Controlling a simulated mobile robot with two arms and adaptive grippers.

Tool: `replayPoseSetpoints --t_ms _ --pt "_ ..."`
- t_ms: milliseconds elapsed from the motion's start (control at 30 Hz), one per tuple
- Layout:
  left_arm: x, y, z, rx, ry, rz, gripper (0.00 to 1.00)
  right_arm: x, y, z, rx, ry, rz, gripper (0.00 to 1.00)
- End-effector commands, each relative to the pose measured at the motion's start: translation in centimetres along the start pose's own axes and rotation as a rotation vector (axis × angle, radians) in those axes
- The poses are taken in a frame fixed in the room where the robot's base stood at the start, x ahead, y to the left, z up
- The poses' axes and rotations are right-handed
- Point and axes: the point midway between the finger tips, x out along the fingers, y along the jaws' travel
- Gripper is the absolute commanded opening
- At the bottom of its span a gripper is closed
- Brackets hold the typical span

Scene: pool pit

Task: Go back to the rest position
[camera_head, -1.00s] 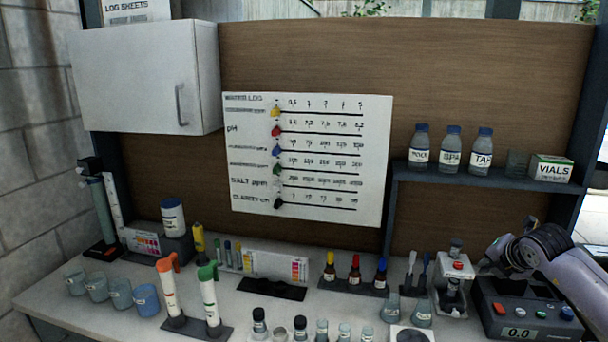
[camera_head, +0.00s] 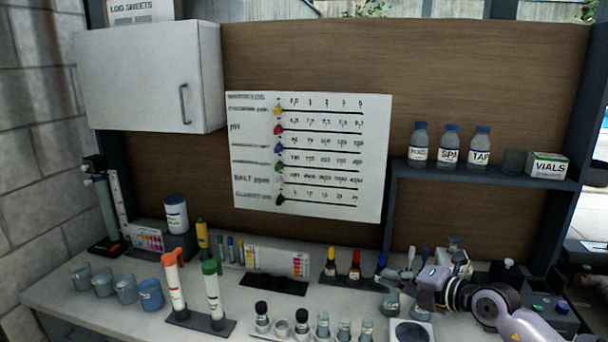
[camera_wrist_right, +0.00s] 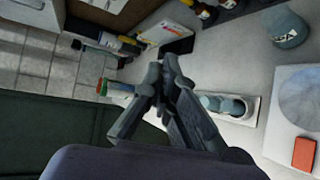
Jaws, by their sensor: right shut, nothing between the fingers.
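My right arm comes in from the right in the head view. My right gripper (camera_head: 407,279) is above the right part of the counter, in front of the dropper bottles and beakers there, and hides part of them. In the right wrist view its fingers (camera_wrist_right: 164,72) are closed together with nothing between them, above the counter. My left gripper is in neither view.
The counter (camera_head: 80,312) is crowded. A vial rack (camera_wrist_right: 235,107), dropper bottles (camera_head: 355,265), two capped cylinders (camera_head: 213,297) and blue cups (camera_head: 150,294) stand on it. A shelf (camera_head: 490,176) holds labelled bottles. A white cabinet (camera_head: 150,78) hangs at upper left.

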Motion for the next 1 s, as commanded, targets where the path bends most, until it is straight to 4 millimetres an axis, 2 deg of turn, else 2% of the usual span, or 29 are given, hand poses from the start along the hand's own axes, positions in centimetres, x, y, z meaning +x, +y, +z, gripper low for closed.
replayPoseSetpoints --t_ms 33,100,200,267,300,367,467,500,567,600,667,700,733,833,1000 --pt "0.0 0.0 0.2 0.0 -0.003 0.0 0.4 0.6 1.6 -3.4 0.072 0.036 0.131 0.0" --pt "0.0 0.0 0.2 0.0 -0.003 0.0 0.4 0.0 4.6 -6.2 0.196 0.035 0.326 0.0" --pt "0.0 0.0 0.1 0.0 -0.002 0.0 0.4 -2.2 7.0 -7.4 0.416 -0.043 0.549 0.0" --pt "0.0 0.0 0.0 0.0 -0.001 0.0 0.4 -3.8 7.0 -7.0 0.567 -0.125 0.642 0.0" --pt "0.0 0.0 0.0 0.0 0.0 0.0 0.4 -4.9 6.4 -6.6 0.672 -0.193 0.685 0.0" --pt "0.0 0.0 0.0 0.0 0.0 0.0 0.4 -6.6 4.4 -5.8 0.836 -0.31 0.718 0.0" --pt "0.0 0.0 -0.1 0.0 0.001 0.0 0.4 -9.3 -1.2 -5.3 1.111 -0.526 0.682 0.0" --pt "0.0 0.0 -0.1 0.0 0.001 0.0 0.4 -10.3 -4.0 -5.8 1.218 -0.614 0.635 0.0" --pt "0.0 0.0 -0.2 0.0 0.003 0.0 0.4 -11.7 -8.2 -7.1 1.364 -0.735 0.538 0.0" --pt "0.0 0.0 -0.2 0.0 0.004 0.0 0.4 -12.7 -10.8 -8.3 1.449 -0.803 0.463 0.0" --pt "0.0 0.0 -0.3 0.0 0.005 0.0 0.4 -14.0 -14.4 -10.8 1.562 -0.89 0.336 0.0" --pt "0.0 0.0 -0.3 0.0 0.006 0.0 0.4 -14.9 -16.4 -12.6 1.627 -0.936 0.247 0.0" --pt "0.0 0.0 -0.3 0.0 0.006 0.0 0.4 -15.5 -17.6 -13.8 1.667 -0.963 0.186 0.0" --pt "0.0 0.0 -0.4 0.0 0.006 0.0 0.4 -17.4 -20.8 -18.0 1.772 -1.024 -0.008 0.0" --pt "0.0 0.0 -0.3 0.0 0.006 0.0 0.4 -20.1 -23.5 -23.9 1.883 -1.061 -0.274 0.0"
